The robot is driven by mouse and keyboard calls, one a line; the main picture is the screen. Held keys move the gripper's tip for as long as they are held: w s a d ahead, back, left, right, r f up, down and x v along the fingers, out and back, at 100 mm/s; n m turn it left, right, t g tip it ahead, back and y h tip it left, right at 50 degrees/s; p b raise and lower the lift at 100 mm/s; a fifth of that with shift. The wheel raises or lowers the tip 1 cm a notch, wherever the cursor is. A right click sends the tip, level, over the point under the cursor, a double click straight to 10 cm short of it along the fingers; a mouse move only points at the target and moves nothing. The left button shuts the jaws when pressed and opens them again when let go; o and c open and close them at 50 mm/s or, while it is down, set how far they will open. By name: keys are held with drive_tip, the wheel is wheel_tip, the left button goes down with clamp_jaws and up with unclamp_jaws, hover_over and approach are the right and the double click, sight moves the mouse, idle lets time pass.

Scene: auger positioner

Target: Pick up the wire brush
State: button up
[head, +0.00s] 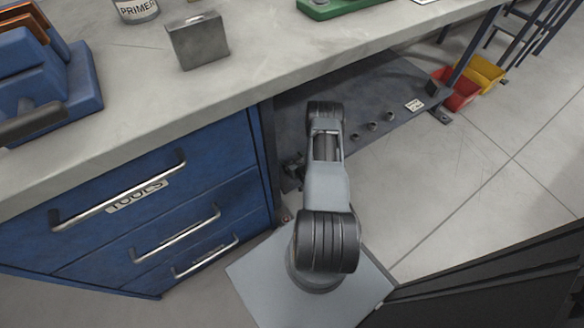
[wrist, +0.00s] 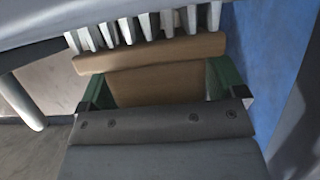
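The wire brush shows in the wrist view as a tan wooden body (wrist: 150,52) with a row of thick grey-white bristle tufts along its upper side. My gripper (wrist: 155,88) is in the wrist view, its grey body at the bottom and green-sided fingers at left and right. The tan wood fills the space between the fingers. Whether they press on it or only stand around it is unclear. In the head view my arm reaches down in front of the bench; neither the gripper nor the brush can be made out there.
The blue drawer cabinet (head: 150,215) stands close left of my arm, under the grey worktop (head: 260,45). The low dark shelf (head: 290,115) carries several small round parts. Red (head: 460,92) and yellow (head: 485,73) bins sit beyond it.

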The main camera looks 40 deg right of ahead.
drive_tip(key=c, duration=0.9)
